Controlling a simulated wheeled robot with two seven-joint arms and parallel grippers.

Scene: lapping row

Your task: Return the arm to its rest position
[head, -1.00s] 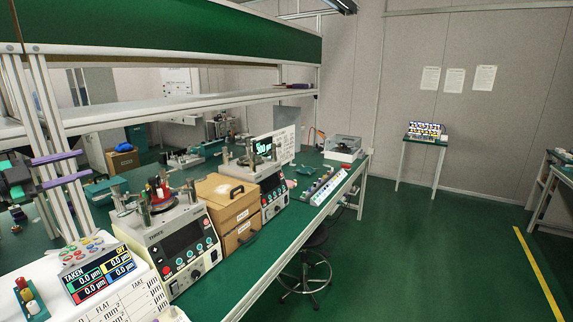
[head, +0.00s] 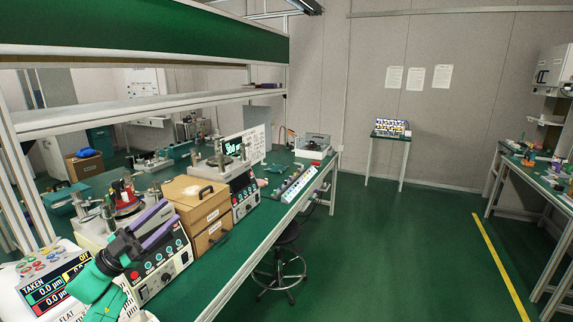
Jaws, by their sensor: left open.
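My left gripper (head: 169,215) has two purple fingers, apart and with nothing seen between them. My green and dark left arm (head: 95,282) comes in from the lower left. The gripper shows in front of the near lapping machine (head: 172,277), covering part of its front panel and display. I cannot tell whether it touches the machine. My right gripper is not in view.
The green bench (head: 262,222) bears a wooden box (head: 202,210), a second machine (head: 243,196) and a white readout box (head: 30,300). A shelf (head: 140,111) hangs above. A black stool (head: 286,233) stands beside the bench.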

